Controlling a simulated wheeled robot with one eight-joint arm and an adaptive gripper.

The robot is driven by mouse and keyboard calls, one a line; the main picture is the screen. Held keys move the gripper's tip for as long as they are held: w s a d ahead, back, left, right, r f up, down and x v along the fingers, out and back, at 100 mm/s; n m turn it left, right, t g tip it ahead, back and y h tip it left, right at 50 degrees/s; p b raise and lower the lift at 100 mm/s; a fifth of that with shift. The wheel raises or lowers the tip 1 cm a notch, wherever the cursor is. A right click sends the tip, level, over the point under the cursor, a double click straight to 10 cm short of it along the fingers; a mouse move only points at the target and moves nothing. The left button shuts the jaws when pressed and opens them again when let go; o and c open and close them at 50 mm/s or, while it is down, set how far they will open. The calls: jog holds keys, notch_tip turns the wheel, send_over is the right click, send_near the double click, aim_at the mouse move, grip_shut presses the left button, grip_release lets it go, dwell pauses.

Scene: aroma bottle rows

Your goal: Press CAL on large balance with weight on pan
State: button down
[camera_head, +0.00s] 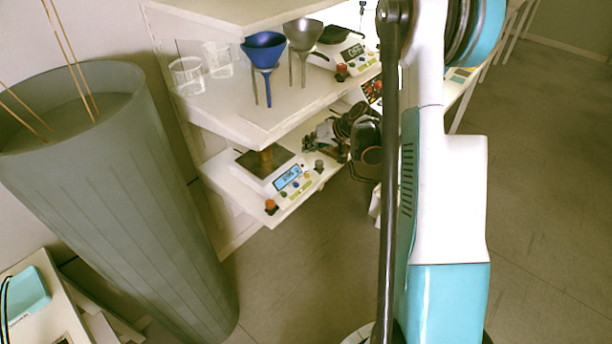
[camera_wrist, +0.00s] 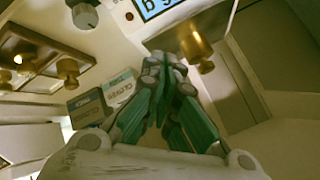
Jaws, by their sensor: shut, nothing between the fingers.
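The large balance, white with a lit blue display (camera_head: 288,177), stands on the lower shelf in the head view. A brass weight (camera_head: 265,158) stands on its dark square pan (camera_head: 252,162). Coloured buttons (camera_head: 294,189) lie below the display; no CAL lettering is readable. In the wrist view my gripper (camera_wrist: 168,62) is shut and empty, its green fingers pointing towards a balance front with a partly cut-off display (camera_wrist: 157,8) and a small red button (camera_wrist: 129,16). Contact with the balance cannot be told. I cannot make out the gripper clearly in the head view.
The wrist view shows a grey knob (camera_wrist: 85,15), a gold-coloured cylinder (camera_wrist: 196,48) and small labelled boxes (camera_wrist: 122,88). A wooden holder with brass weights (camera_wrist: 68,70) is at left. Above stand blue (camera_head: 263,48) and grey funnels (camera_head: 302,35). A grey bin (camera_head: 120,190) stands left.

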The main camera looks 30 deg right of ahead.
jog(key=shift+f, duration=0.1)
jog(key=b, duration=0.4)
send_over(307, 175)
jog(key=f, duration=0.5)
jog(key=d+f, duration=0.1)
jog(key=f, duration=0.2)
jog(key=shift+w, duration=0.15)
jog(key=shift+f, duration=0.3)
jog(key=shift+f, duration=0.1)
dwell(0.6)
jog(key=shift+f, duration=0.3)
jog(key=shift+f, duration=0.35)
dwell(0.6)
jog(key=shift+r, duration=0.8)
